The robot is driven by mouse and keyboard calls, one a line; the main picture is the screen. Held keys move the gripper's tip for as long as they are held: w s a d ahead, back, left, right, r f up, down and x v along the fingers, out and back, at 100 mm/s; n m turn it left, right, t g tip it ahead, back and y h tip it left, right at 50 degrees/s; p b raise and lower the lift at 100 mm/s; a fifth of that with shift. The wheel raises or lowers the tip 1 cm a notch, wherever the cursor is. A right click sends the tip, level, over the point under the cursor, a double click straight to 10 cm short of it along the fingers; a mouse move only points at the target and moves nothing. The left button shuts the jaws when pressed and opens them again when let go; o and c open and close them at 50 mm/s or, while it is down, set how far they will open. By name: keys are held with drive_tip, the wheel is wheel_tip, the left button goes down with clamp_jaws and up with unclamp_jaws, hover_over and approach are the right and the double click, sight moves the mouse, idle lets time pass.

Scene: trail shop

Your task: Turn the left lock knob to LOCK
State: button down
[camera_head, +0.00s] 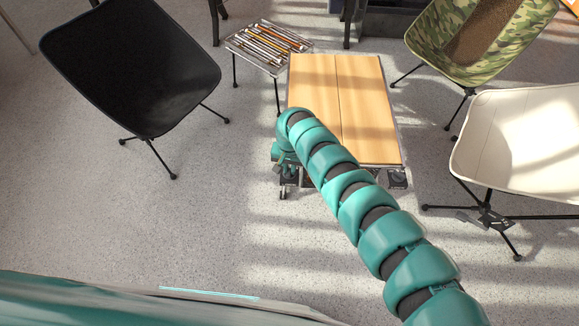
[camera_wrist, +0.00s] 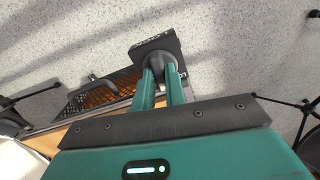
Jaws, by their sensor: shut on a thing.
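In the wrist view, the two teal fingers of my gripper (camera_wrist: 161,76) are closed around a round grey knob (camera_wrist: 158,60) on a dark block (camera_wrist: 144,46). Pale lettering shows on the block, but it is too small and partly covered to read, so the knob's setting cannot be told. In the head view, my gripper (camera_head: 285,161) is at the near left corner of a wood-topped table (camera_head: 365,105). My arm hides much of that corner, and the knob cannot be made out there. A similar dark fitting (camera_head: 398,178) is at the near right corner.
A small table with a slatted rack (camera_head: 268,45) stands behind the wooden one. A black chair (camera_head: 130,65) is at the left; a camouflage chair (camera_head: 480,40) and a cream chair (camera_head: 520,140) are at the right. The floor (camera_head: 130,225) at front left is clear.

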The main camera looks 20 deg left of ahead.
drive_tip(key=n+b, duration=0.1)
drive_tip(key=n, duration=0.4)
drive_tip(key=shift+w+n, duration=0.1)
drive_tip(key=shift+n, duration=0.2)
drive_tip(key=n+b, duration=0.1)
drive_tip(key=n, duration=0.3)
drive_tip(key=shift+n, duration=0.4)
drive_tip(key=c, duration=1.4)
unclamp_jaws()
drive_tip(key=shift+c, duration=0.2)
wheel_tip(320, 180, up, 17)
drive_tip(key=p, duration=0.4)
drive_tip(key=shift+r, duration=0.2)
